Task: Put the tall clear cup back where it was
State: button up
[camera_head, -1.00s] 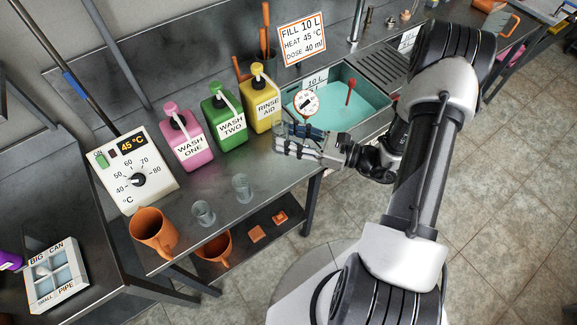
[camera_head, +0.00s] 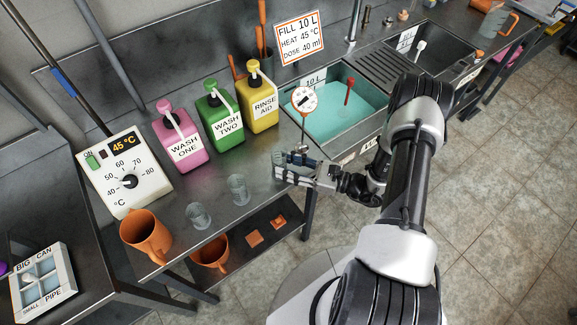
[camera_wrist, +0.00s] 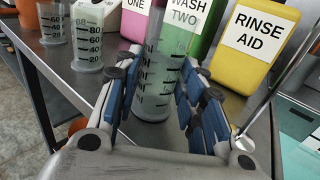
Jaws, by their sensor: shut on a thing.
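My gripper (camera_head: 290,165) is shut on the tall clear cup (camera_wrist: 158,78), a see-through measuring cup with dark graduation marks. In the wrist view the cup stands about upright between the blue-padded fingers (camera_wrist: 163,108). In the head view the cup (camera_head: 279,163) is largely hidden by my fingers, near the counter's front edge, in front of the yellow bottle. I cannot tell whether its base touches the counter. Two shorter clear cups (camera_head: 199,215) (camera_head: 238,190) stand on the counter to the left; they also show in the wrist view (camera_wrist: 88,40) (camera_wrist: 53,24).
Pink (camera_head: 178,137), green (camera_head: 219,117) and yellow (camera_head: 259,100) bottles stand behind the cups. A dial thermometer (camera_head: 304,100) rises beside the filled sink (camera_head: 335,120). An orange jug (camera_head: 146,236) stands at the left. Bare counter (camera_head: 215,175) lies between the bottles and the shorter cups.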

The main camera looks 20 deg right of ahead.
jog(key=shift+f, duration=0.2)
jog(key=o, duration=1.2)
jog(key=shift+r, duration=0.1)
jog(key=shift+c, duration=0.2)
jog(key=shift+r, duration=0.15)
